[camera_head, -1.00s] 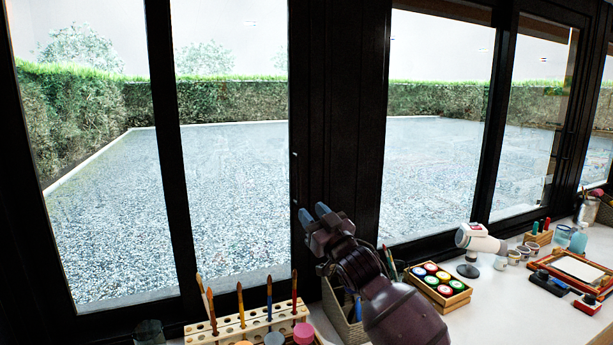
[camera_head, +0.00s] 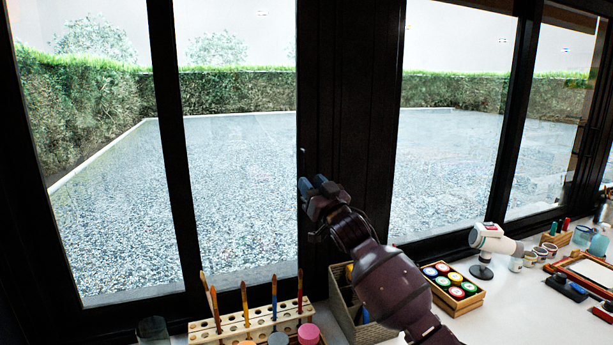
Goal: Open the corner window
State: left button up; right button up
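The corner window (camera_head: 241,190) is a dark-framed glass panel at centre left, beside a wide dark post (camera_head: 345,110). Its frame looks closed against the post. A thin handle shows only as a small light spot (camera_head: 302,151) on the dark frame. My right gripper (camera_head: 313,184), with blue-grey fingertips, is raised at the frame's right edge, just below that spot. Its fingertips point up and left, close together. I cannot tell whether they touch the frame or hold the handle. My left gripper is not in view.
A wooden rack with brushes (camera_head: 262,318) stands below the window. A grey bin (camera_head: 347,310) is under my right arm. A box of paint jars (camera_head: 452,287), a white lamp-like device (camera_head: 493,240) and a red-framed tray (camera_head: 590,270) lie on the white worktop to the right.

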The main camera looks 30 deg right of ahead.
jog(key=shift+x, duration=1.6)
jog(key=shift+c, duration=0.3)
grip_shut()
